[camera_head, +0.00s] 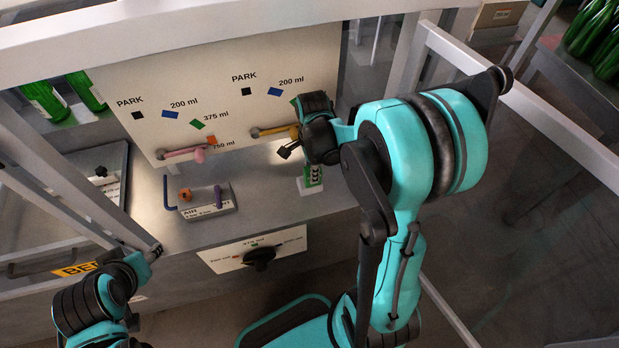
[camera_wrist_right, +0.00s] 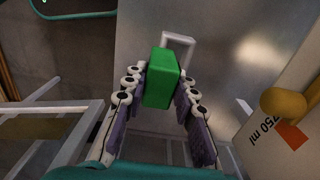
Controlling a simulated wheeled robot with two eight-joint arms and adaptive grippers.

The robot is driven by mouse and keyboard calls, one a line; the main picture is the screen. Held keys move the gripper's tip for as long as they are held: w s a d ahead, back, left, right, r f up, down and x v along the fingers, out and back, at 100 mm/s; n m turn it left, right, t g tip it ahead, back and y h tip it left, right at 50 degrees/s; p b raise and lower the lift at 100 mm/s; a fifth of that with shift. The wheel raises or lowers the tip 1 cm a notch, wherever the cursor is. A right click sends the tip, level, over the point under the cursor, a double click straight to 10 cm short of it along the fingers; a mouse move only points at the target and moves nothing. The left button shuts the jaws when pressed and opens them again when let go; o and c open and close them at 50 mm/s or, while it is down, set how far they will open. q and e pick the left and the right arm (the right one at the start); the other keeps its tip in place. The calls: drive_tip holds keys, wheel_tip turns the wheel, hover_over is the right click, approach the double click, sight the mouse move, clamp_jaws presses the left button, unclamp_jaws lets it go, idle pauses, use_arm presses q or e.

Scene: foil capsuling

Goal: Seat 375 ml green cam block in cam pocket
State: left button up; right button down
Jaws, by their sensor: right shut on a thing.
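The green block (camera_wrist_right: 162,78) is between the fingers of my right gripper (camera_wrist_right: 160,95) in the right wrist view, and the gripper is shut on it.
The white panel (camera_head: 160,75) carries a pink lever (camera_head: 180,153) and a yellow lever (camera_head: 270,130). A small stand (camera_head: 210,209) with orange and purple parts sits on the metal bench (camera_head: 270,205). A black knob (camera_head: 260,257) is on the bench front. Pale frame bars surround the bench.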

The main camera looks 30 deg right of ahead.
sight(309, 167)
drive_tip(key=shift+w+d+f+b, duration=0.2)
drive_tip(key=shift+w+f, duration=0.25)
drive_tip(key=shift+w, duration=0.2)
drive_tip(key=shift+w+d+f+b, duration=0.15)
drive_tip(key=shift+w+f, duration=0.25)
drive_tip(key=shift+w, duration=0.2)
wheel_tip(309, 167, down, 4)
drive_tip(key=shift+s+a+r+b, duration=0.1)
drive_tip(key=shift+b, duration=0.75)
drive_tip(key=c, duration=1.3)
unclamp_jaws()
drive_tip(key=shift+o, duration=0.5)
drive_tip(key=shift+d, duration=0.2)
drive_tip(key=shift+a+r, duration=0.1)
